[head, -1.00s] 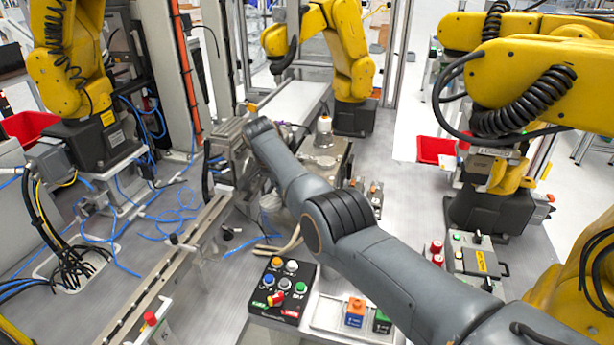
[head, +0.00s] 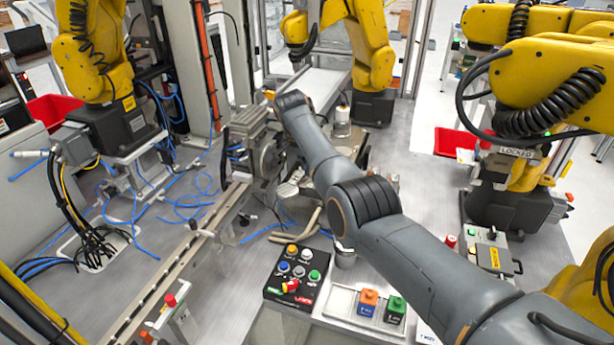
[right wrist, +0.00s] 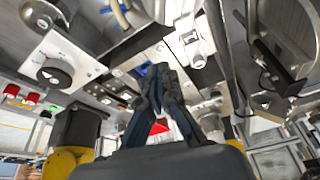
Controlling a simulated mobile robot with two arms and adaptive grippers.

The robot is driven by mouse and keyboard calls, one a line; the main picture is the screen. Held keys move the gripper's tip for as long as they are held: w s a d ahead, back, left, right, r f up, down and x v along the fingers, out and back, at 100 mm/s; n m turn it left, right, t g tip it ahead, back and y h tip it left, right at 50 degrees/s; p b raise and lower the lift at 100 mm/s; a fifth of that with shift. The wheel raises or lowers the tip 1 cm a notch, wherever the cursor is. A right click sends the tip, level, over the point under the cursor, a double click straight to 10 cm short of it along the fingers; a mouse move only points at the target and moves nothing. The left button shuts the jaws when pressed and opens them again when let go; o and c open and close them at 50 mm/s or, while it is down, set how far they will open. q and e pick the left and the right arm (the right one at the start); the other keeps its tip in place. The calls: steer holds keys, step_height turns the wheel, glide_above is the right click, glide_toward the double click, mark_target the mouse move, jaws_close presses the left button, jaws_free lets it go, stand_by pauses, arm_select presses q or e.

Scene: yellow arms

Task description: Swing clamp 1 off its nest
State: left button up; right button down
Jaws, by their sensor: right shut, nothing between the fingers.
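My right arm reaches across the cell in the head view, and its far end is by a grey metal fixture (head: 250,132). Its gripper is hidden there behind the arm and parts. In the right wrist view my right gripper (right wrist: 160,72) is shut and empty, its dark fingers together among metal fixture parts. A silver clamp-like part (right wrist: 190,38) is just beyond the fingertips, to the right; I cannot tell whether it is clamp 1 or whether they touch. The nest cannot be made out for sure. My left gripper is in neither view.
A button panel (head: 298,274) and a tray with an orange block (head: 367,302) and a green block (head: 395,309) are at the front. A rail (head: 170,275) runs along the left. Yellow robot arms stand around the bench. Blue hoses lie at left.

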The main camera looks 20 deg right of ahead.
steer(key=w+b+v, duration=0.1)
steer(key=v, duration=0.5)
steer(key=shift+r+b, duration=0.3)
steer(key=shift+r, duration=0.05)
steer(key=shift+a, duration=0.2)
